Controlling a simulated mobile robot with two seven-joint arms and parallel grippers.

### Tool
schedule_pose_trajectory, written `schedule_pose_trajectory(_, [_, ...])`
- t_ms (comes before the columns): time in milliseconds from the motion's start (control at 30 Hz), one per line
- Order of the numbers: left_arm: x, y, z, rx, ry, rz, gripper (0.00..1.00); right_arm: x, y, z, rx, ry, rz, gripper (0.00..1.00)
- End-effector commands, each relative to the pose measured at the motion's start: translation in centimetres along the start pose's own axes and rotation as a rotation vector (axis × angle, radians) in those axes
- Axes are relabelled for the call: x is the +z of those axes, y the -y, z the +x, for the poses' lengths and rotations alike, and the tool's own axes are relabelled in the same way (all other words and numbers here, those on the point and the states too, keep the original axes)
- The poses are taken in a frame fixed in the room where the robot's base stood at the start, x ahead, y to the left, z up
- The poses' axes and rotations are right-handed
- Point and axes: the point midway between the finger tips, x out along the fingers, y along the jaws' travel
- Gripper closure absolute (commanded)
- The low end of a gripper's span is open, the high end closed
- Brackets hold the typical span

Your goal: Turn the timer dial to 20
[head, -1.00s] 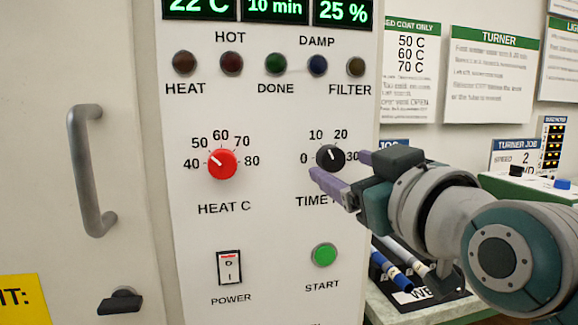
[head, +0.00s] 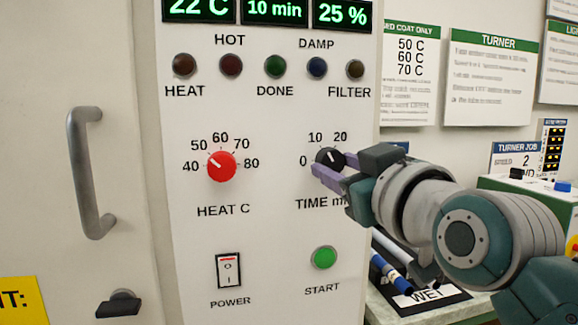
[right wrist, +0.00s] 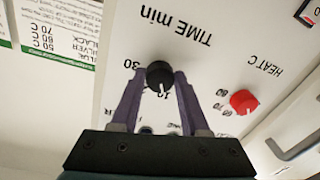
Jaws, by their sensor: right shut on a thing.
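The black timer dial (head: 328,157) sits on the white panel above the label TIME min. Its white pointer mark tilts up and left, toward the 10. The green time display (head: 274,11) reads 10 min. My right gripper (head: 330,168) is at the dial, its purple fingers covering the lower right of the scale. In the right wrist view the black dial (right wrist: 159,73) is between the fingertips of my right gripper (right wrist: 158,84), which are shut on its sides. My left gripper is in neither view.
The red heat dial (head: 221,166) is left of the timer dial. The green START button (head: 323,257) and the POWER switch (head: 228,270) are below. A door handle (head: 90,172) stands out at the left. Blue-ended rods (head: 390,272) lie on a bench at lower right.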

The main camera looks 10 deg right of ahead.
Motion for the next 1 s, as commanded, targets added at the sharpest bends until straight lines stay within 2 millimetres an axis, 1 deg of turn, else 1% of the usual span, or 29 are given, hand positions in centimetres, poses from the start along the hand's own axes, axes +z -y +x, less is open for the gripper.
schedule_pose_trajectory(33, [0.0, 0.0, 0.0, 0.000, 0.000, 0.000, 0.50, 0.0, 0.0, 0.0, 0.000, 0.000, 0.000, 0.82])
schedule_pose_trajectory(200, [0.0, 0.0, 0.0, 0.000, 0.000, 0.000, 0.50, 0.0, 0.0, 0.0, -0.001, 0.000, 0.000, 1.00])
schedule_pose_trajectory(467, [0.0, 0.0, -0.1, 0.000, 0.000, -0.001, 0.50, 0.0, 0.0, 0.0, 0.000, 0.000, 0.010, 1.00])
schedule_pose_trajectory(633, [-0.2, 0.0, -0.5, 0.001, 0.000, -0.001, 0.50, -0.1, 0.0, 0.0, 0.000, -0.001, 0.059, 1.00])
schedule_pose_trajectory(767, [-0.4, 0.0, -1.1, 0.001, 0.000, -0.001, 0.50, -0.1, 0.0, 0.0, 0.002, -0.005, 0.134, 1.00])
schedule_pose_trajectory(1000, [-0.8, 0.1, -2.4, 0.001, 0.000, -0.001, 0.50, -0.2, 0.1, 0.0, 0.006, -0.016, 0.337, 1.00])
